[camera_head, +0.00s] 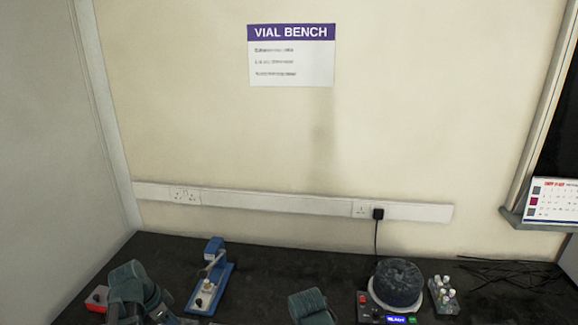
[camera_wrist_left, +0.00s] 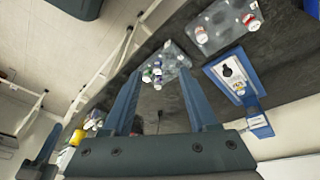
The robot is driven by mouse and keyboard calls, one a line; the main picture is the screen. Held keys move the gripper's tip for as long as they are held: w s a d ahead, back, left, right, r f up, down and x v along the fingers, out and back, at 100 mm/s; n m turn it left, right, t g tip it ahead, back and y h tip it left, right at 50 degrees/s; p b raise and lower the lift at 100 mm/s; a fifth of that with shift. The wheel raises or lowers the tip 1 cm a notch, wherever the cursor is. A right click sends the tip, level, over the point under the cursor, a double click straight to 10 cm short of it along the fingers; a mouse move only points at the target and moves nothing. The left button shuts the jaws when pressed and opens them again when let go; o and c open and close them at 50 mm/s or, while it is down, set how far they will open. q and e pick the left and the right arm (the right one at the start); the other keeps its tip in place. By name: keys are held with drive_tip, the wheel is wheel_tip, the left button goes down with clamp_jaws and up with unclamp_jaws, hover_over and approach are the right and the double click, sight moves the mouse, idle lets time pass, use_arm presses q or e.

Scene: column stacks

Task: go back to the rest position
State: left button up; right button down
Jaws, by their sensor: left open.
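My left arm enters the head view at the lower left, where its dark grey-green links show; its fingertips are hidden there. In the left wrist view my left gripper (camera_wrist_left: 158,72) is open. Its two blue fingers stand apart with nothing held between them. A clear rack with several capped vials (camera_wrist_left: 163,67) shows beyond the fingertips, apart from them as far as I can tell. Another dark grey-green arm part of mine stands at the bottom middle of the head view. A dark finger-like part (camera_wrist_left: 46,146) at the left edge of the wrist view may be my right gripper; its jaws are unclear.
A blue-and-white hand press (camera_head: 211,279) stands on the dark bench, right of a red-button box (camera_head: 97,298). A round black-topped device (camera_head: 397,283) with a lit display stands at the right, beside a vial rack (camera_head: 444,294). Dark cables (camera_head: 515,272) lie further right.

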use_arm(q)
drive_tip(key=s+d+n+g+y, duration=0.1)
drive_tip(key=s+d, duration=0.4)
drive_tip(key=d, duration=0.7)
drive_tip(key=s+d+f+n+y, duration=0.1)
drive_tip(key=s+d+n+y, duration=0.2)
drive_tip(key=d, duration=0.9)
drive_tip(key=shift+s+d+n+g+y, duration=0.3)
drive_tip(key=shift+s+d+n+g, duration=0.1)
drive_tip(key=shift+s+n, duration=0.55)
